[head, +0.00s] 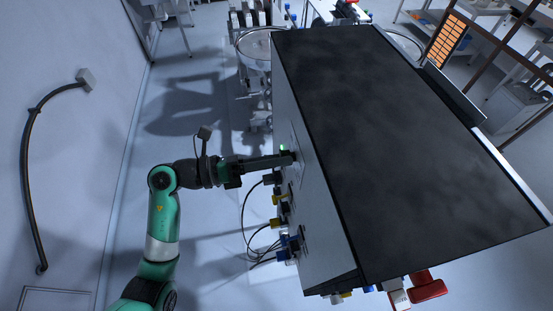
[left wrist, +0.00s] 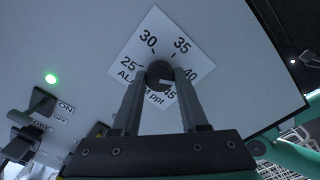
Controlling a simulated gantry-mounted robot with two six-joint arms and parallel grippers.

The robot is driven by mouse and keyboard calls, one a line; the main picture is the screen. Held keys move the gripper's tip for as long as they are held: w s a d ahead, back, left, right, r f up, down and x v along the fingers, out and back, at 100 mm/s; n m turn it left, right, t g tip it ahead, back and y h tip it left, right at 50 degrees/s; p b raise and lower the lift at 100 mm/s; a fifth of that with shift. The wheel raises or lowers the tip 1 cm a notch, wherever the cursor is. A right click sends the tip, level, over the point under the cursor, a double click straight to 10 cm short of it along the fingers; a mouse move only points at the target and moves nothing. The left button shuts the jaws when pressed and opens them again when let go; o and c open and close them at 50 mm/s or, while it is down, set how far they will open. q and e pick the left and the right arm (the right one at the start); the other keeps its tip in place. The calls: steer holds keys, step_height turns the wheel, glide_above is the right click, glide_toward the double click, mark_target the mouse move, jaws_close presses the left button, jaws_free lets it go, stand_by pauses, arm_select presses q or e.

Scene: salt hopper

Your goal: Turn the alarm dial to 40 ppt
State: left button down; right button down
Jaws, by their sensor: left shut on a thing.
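The alarm dial (left wrist: 160,70) is a dark round knob in the middle of a white square scale plate (left wrist: 150,27) on the grey panel. My right gripper is not in view.
The cabinet's dark top (head: 385,140) overhangs the panel. A green light (left wrist: 50,78) glows left of the dial, above black switches (left wrist: 42,101) with ON labels. Plugs and cables (head: 283,225) line the cabinet side nearby.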

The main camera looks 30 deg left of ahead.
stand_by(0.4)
arm_select(q)
steer(key=shift+c, duration=2.2)
jaws_free()
steer(key=b+v, duration=0.1)
steer(key=v, duration=1)
steer(key=shift+s+a, duration=0.2)
steer(key=shift+a, duration=0.1)
